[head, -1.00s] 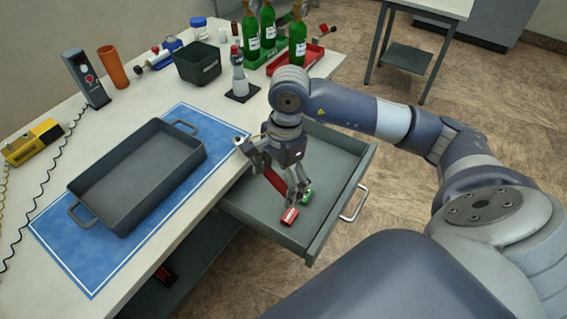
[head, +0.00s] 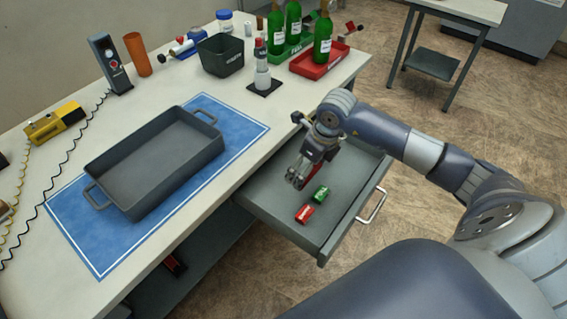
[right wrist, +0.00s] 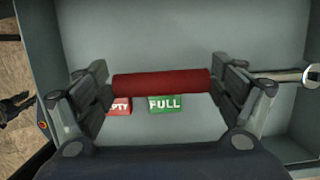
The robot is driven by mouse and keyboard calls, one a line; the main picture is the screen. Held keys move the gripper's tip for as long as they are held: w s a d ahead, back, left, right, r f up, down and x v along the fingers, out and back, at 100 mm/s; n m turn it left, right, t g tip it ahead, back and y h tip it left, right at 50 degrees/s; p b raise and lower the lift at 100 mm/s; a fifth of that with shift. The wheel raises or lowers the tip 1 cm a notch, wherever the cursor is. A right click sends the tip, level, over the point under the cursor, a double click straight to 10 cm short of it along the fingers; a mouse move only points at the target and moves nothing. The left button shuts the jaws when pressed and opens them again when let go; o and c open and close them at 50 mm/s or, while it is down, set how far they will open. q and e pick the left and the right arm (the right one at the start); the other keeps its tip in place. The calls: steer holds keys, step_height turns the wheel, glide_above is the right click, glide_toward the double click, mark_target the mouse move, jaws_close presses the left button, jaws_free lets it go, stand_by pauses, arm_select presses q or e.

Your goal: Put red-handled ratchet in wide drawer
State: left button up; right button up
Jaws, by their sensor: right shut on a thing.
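The red-handled ratchet (right wrist: 160,84) lies crosswise between the fingers of my right gripper (right wrist: 165,88) in the right wrist view. My right gripper is shut on its red handle. A silver end (right wrist: 298,75) sticks out past the right finger. In the head view, my right gripper (head: 297,181) hangs over the open wide drawer (head: 352,222), near its table side, and hides most of the ratchet. Whether the ratchet touches the drawer floor is unclear. The drawer floor also shows in the right wrist view (right wrist: 190,40). My left gripper is in neither view.
A red EMPTY tag (head: 305,213) and a green FULL tag (head: 321,194) lie in the drawer. On the table are a grey pan (head: 105,172) on a blue mat (head: 238,126), a dark bin (head: 222,58) and green bottles (head: 323,38) in trays.

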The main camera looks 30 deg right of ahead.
steer(key=w+f, duration=0.1)
steer(key=w, duration=0.1)
steer(key=w+a+f, duration=0.1)
steer(key=w, duration=0.1)
steer(key=w+a+f, duration=0.1)
steer(key=w, duration=0.1)
steer(key=shift+a, duration=0.2)
steer(key=shift+w+a+f, duration=0.25)
steer(key=shift+w+f, duration=0.3)
steer(key=shift+w, duration=0.05)
steer(key=shift+w+a+f, duration=0.25)
steer(key=shift+w+f, duration=0.3)
steer(key=shift+w, duration=0.05)
steer(key=shift+s, duration=0.1)
steer(key=shift+f, duration=0.1)
steer(key=o, duration=1.2)
